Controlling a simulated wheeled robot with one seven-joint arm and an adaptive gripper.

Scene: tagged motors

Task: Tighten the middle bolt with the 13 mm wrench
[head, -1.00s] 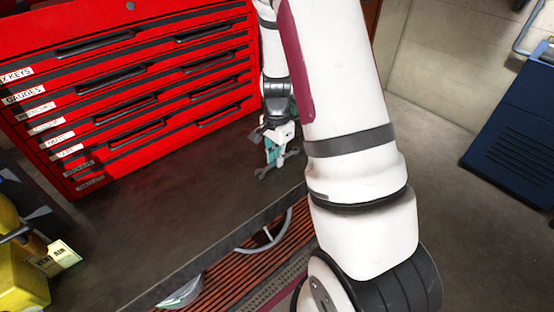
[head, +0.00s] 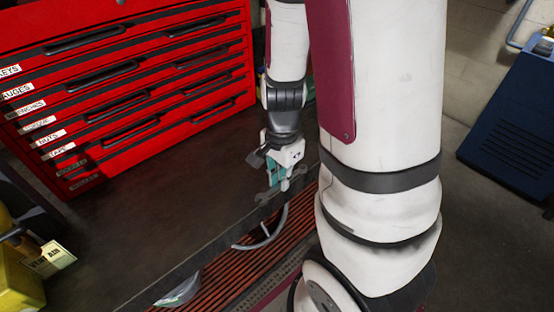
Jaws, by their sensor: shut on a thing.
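My gripper (head: 279,180) is near the front edge of the dark workbench (head: 130,220), pointing down. It is shut on a grey wrench (head: 263,196), whose ends stick out on both sides of the teal fingers. The size mark on the wrench cannot be read. I cannot tell how high the wrench is above the bench edge. The middle bolt and the motors are not in view.
A red tool chest (head: 120,85) with labelled drawers stands at the back of the bench. A yellow object (head: 18,270) with a tag (head: 52,258) is at the lower left. Red slats (head: 240,280) show below the bench edge. A dark blue panel (head: 515,120) is at the right.

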